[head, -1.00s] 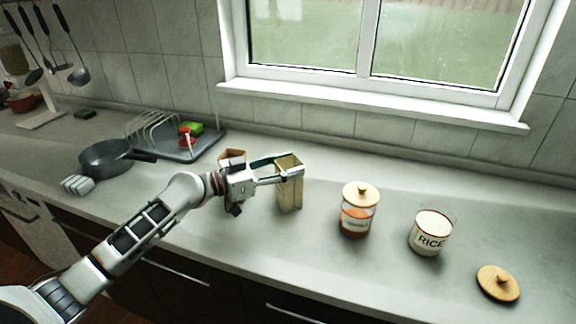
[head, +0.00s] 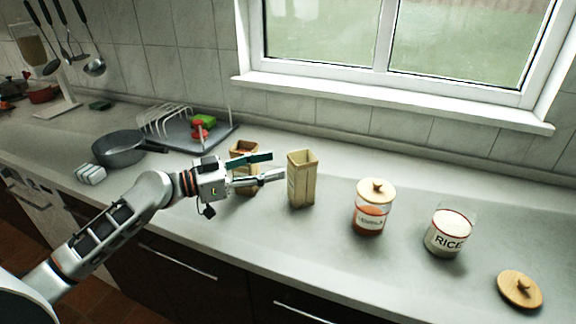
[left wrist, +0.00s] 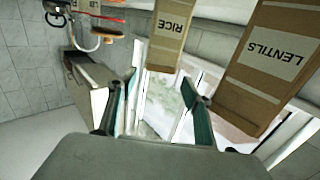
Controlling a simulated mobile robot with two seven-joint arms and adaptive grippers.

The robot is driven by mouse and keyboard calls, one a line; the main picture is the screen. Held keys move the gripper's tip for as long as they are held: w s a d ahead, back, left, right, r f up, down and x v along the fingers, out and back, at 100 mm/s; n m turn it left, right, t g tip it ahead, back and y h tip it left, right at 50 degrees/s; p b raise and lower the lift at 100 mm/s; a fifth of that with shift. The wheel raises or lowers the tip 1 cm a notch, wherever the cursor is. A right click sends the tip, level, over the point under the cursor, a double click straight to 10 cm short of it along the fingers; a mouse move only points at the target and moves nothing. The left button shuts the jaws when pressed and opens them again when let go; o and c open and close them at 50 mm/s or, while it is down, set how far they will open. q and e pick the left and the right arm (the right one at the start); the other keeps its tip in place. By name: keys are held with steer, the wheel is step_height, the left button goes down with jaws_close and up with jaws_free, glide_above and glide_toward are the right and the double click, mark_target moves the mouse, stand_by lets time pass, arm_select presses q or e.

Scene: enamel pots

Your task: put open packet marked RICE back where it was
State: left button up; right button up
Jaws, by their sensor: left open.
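A tall tan open-topped packet (head: 302,180) stands upright on the counter; the left wrist view shows a packet marked RICE (left wrist: 170,32) ahead of my fingers, which seems to be this one. My left gripper (head: 273,167) is open and empty, its fingertips just left of that packet and apart from it. A second open packet (head: 240,147) stands behind my left gripper and is partly hidden by it. A packet marked LENTILS (left wrist: 265,75) is at the right in the left wrist view. My right gripper is not in view.
To the right stand a lidded jar of orange contents (head: 370,212) and an open glass jar labelled RICE (head: 449,236). A wooden lid (head: 520,288) lies at far right. A dark pan (head: 118,148) and a dish rack (head: 185,135) are at left. Counter between packet and jars is clear.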

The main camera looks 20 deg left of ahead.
arm_select(q)
steer(key=v, duration=0.3)
stand_by(0.6)
